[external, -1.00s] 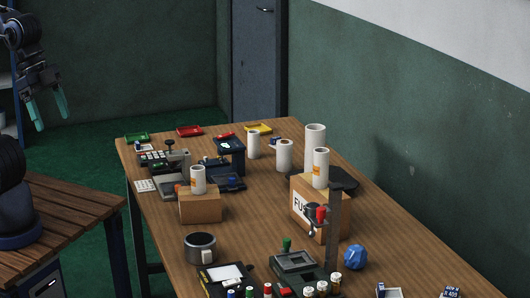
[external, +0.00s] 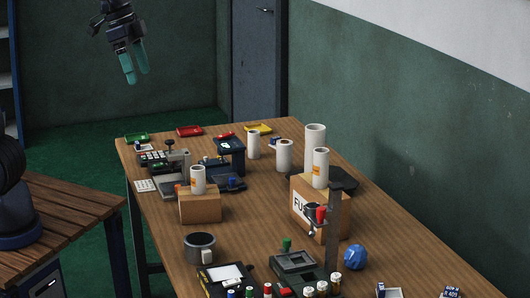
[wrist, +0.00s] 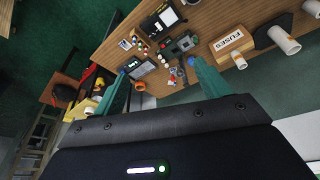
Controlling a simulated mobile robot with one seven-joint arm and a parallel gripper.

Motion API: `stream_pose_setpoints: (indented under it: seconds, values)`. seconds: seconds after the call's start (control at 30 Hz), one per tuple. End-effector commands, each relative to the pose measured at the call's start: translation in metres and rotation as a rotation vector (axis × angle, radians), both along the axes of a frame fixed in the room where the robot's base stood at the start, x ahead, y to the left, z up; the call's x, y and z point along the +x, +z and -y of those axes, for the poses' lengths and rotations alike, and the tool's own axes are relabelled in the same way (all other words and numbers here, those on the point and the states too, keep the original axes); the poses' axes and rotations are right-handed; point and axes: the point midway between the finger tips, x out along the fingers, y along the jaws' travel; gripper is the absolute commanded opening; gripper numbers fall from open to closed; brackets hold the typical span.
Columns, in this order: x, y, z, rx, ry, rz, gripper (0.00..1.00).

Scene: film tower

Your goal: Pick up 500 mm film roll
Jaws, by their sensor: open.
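Several white film rolls stand upright in the external view. The tallest (external: 315,136) is at the back right. A roll with an orange label (external: 321,169) stands on the FUSES box (external: 307,213). Another roll (external: 198,181) is on a smaller cardboard box (external: 200,207), and two more, one left (external: 253,145) and one right (external: 284,155), stand on the table. I cannot read which is 500 mm.
A lower wooden bench (external: 70,205) is at left. The air above the table is clear.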

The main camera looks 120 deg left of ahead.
Motion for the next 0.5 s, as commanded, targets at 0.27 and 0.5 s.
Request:
stream_pose_setpoints:
  seconds: [0.27,0.5]
  values:
    - [0.072,0.008,-0.080,-0.020,0.137,-0.036,0.75]
    - [0.122,0.002,-0.159,-0.038,0.252,-0.064,0.75]
